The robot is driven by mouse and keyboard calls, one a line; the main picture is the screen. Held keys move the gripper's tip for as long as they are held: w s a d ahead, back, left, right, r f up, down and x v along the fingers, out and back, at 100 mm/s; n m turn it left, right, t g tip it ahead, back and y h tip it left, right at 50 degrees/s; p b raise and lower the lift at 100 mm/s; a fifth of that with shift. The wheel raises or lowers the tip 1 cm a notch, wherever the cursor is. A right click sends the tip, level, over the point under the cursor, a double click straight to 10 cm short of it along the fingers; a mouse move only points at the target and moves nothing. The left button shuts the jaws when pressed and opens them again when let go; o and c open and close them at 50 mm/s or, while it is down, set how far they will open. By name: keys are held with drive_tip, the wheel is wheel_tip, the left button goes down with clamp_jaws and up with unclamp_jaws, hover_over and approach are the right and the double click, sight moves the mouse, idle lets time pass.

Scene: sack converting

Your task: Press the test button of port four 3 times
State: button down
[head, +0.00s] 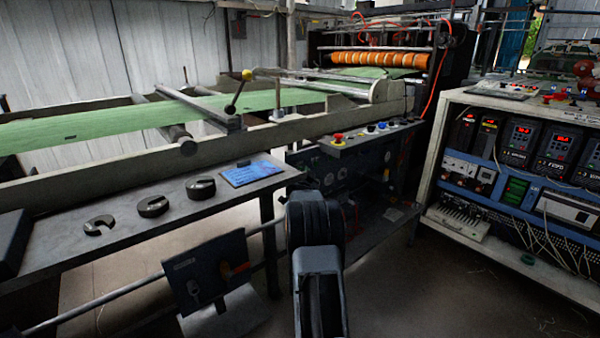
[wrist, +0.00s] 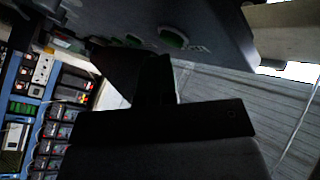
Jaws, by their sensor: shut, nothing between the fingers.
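I cannot pick out port four or its test button for certain in either view. In the wrist view a dark blue-grey panel (wrist: 215,25) hangs across the top, with rounded green-edged openings (wrist: 172,39) on it and small markings too blurred to read. My gripper (wrist: 156,62) shows there as a dark silhouette, its fingers together and empty, pointing up toward the panel. Whether they touch it I cannot tell. In the head view my arm stands at the lower middle and hides part of the machine's blue front (head: 345,180); the fingertips are hidden there.
A ledge with buttons (head: 372,138) runs beneath the green web (head: 120,125). An electrical cabinet (head: 510,190) with lit drives stands at right. The floor between is fairly open.

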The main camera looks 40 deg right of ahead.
drive_tip(key=shift+w, duration=0.4)
idle(0.7)
drive_tip(key=shift+s, duration=0.1)
drive_tip(key=shift+s+b, duration=0.75)
drive_tip(key=shift+s+a+b, duration=0.2)
drive_tip(key=shift+s+b, duration=1.55)
drive_tip(key=shift+s, duration=0.75)
idle(1.0)
